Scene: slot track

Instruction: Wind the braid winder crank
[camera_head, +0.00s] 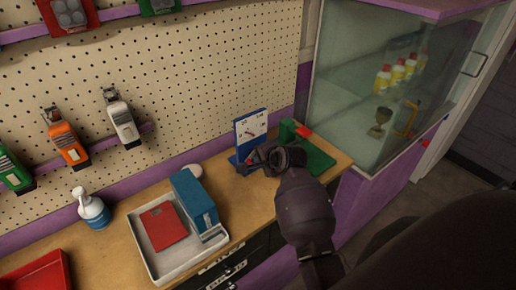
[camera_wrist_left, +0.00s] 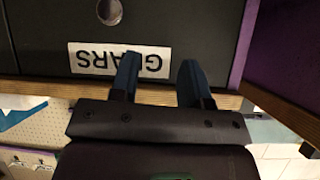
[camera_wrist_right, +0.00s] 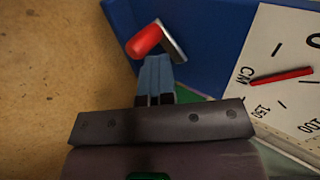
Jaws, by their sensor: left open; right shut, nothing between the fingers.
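The braid winder (camera_head: 250,128) is a blue stand with a white dial at the back of the bench. In the right wrist view, its dial (camera_wrist_right: 285,70) is marked CM and has a red needle. The crank's red knob (camera_wrist_right: 145,41) and its grey metal arm (camera_wrist_right: 171,43) show close up against the blue body. My right gripper (camera_wrist_right: 155,62) is shut and empty, its fingertips right by the knob and crank arm; I cannot tell whether they touch. It partly hides the winder's base in the head view (camera_head: 253,163). My left gripper (camera_wrist_left: 157,75) is open and empty, in front of a drawer labelled GEARS.
A green block with a red part (camera_head: 315,158) stands right of the winder. A white tray (camera_head: 153,250) with a red item and a blue box (camera_head: 195,200) lies to the left. A glass cabinet (camera_head: 345,100) bounds the right, a pegboard (camera_head: 200,65) the back.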

